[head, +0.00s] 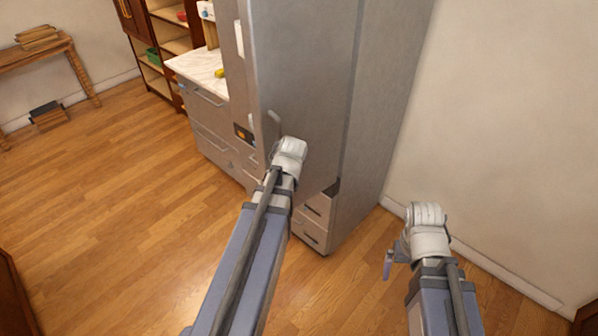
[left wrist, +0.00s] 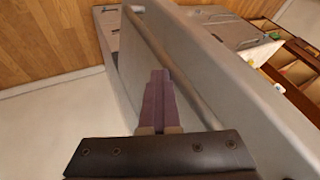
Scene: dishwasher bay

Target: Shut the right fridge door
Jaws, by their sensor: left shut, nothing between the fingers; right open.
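The right fridge door (head: 305,75) is a tall grey panel. It stands swung out from the fridge body (head: 385,100), with its lower edge clear of the drawers (head: 316,222) below. Its bar handle (head: 272,130) is near the free edge. The left arm reaches to the door. In the left wrist view my left gripper (left wrist: 155,85) is shut and empty, close beside the door's handle bar (left wrist: 165,45) and the door's grey face (left wrist: 225,75). I cannot tell if it touches. In the head view its fingers are hidden behind the wrist. My right gripper (head: 391,262) is open and empty, low and right of the fridge.
A counter with a pale top (head: 200,70) and grey drawers stands left of the fridge, with a wooden shelf (head: 165,40) beyond. A wooden table (head: 40,60) is at the far left. A wall (head: 500,130) is on the right. The wooden floor (head: 110,200) at left is clear.

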